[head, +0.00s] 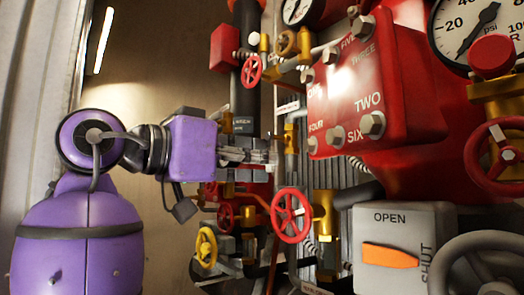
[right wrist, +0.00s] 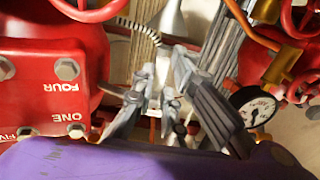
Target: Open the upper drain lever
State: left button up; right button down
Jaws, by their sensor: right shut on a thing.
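My right gripper (head: 262,155) reaches in from the left in the head view, beside a small upper brass valve (head: 290,138). In the right wrist view, the fingers of my right gripper (right wrist: 170,85) converge around a small pale metal piece, mostly covered by them. The gripper is shut on this piece, which looks like the upper drain lever. The lever's angle and its joint with the valve are hidden by the fingers. My left gripper is not in view.
A red numbered box (head: 355,85) stands to the right of the gripper. A red handwheel (head: 291,215) on a brass valve and a yellow handwheel (head: 206,247) sit below. A grey OPEN/SHUT box (head: 385,240) is at the lower right. Pipes crowd the gripper.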

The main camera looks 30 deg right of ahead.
jog(key=shift+r, duration=0.15)
jog(key=c, duration=1.8)
grip_release()
jog(key=shift+o, duration=0.2)
jog(key=shift+a, duration=0.15)
jog(key=a, duration=0.7)
jog(key=shift+s+a, duration=0.15)
jog(key=shift+s, duration=0.2)
